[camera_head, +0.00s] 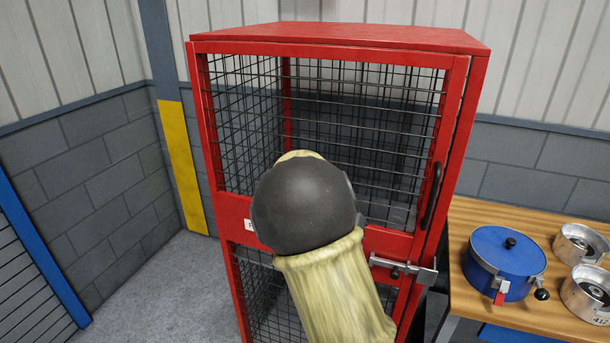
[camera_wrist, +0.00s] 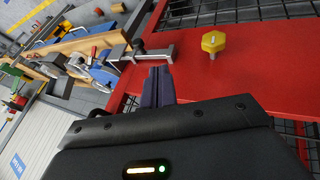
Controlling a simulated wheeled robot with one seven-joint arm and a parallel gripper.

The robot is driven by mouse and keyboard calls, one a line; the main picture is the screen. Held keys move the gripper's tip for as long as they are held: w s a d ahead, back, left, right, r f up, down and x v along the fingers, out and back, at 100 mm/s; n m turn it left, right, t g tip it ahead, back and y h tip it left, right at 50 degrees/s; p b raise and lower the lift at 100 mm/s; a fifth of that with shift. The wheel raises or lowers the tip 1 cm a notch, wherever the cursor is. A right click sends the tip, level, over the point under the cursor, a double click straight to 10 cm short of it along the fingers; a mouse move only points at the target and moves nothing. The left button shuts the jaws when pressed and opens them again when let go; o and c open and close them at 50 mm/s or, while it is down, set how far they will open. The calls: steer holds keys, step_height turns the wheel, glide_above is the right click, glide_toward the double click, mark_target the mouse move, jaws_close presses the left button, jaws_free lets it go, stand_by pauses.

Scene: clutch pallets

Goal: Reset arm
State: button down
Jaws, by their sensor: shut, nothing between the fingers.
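My arm (camera_head: 325,270) rises in front of the red wire-mesh cage cabinet (camera_head: 330,38) in the head view, and my gripper is hidden behind it there. In the wrist view my gripper (camera_wrist: 158,82) is shut and empty, its fingers together in front of the cabinet's red crossbar (camera_wrist: 235,70). A metal latch (camera_head: 405,268) sits at the right edge of the cabinet door. The latch also shows in the wrist view (camera_wrist: 138,50), just past the fingertips; I cannot tell whether they touch.
A yellow hexagonal piece (camera_wrist: 213,42) is on the crossbar. A wooden bench (camera_head: 490,217) stands right of the cabinet, with a blue lidded pot (camera_head: 495,275) and metal round parts (camera_head: 585,290). A yellow-painted post (camera_head: 180,160) stands at left. Open floor (camera_head: 170,290) lies left of the cabinet.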

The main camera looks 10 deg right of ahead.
steer(key=s+a+f+n+y, duration=0.2)
steer(key=s+a+n+y, duration=0.1)
steer(key=s, duration=0.6)
steer(key=s+a+f+n+t+y, duration=0.1)
steer(key=s+a+n+y, duration=0.2)
steer(key=s, duration=0.7)
steer(key=shift+a+f+n, duration=0.35)
steer(key=shift+a+n, duration=0.15)
stand_by(0.7)
